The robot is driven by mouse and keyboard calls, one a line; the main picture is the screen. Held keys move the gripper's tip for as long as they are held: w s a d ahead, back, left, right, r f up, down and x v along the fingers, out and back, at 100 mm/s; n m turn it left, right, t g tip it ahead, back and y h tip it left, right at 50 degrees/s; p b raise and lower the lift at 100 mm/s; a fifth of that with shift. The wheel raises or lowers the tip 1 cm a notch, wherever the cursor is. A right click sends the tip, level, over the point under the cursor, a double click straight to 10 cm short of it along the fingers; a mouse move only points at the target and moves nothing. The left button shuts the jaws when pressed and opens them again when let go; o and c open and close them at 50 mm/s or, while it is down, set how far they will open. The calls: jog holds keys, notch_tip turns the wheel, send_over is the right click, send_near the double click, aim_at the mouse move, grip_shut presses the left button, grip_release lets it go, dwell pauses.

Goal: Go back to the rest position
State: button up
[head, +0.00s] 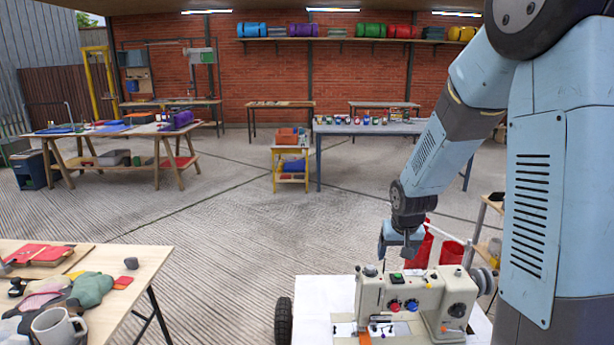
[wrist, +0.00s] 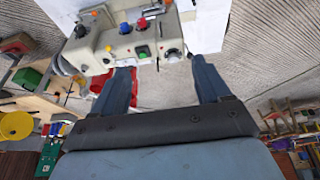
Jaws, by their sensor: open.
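My gripper (wrist: 160,84) is open and empty in the wrist view, its two dark fingers spread apart. In the head view my gripper (head: 398,250) hangs at the end of my blue arm, just behind and above the sewing machine (head: 430,300). The cream sewing machine, with red, blue and green knobs and buttons, also shows in the wrist view (wrist: 118,44), upside down and beyond the fingertips. It stands on a white table (head: 312,310). The head view does not show clearly whether the fingers touch the machine.
A wooden table (head: 140,262) at the front left holds a mug (head: 58,328), cloth pieces and red items. Red containers (head: 450,252) and a shelf (head: 485,225) stand behind the machine at right. The middle floor (head: 240,220) is open. Workbenches stand farther back.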

jog(key=s+r, duration=1)
jog(key=s, duration=0.3)
jog(key=s+r+t, duration=0.1)
jog(key=s+r, duration=1)
jog(key=s, duration=0.2)
jog(key=shift+a+t, duration=0.2)
jog(key=shift+t, duration=0.1)
jog(key=shift+s+r, duration=0.1)
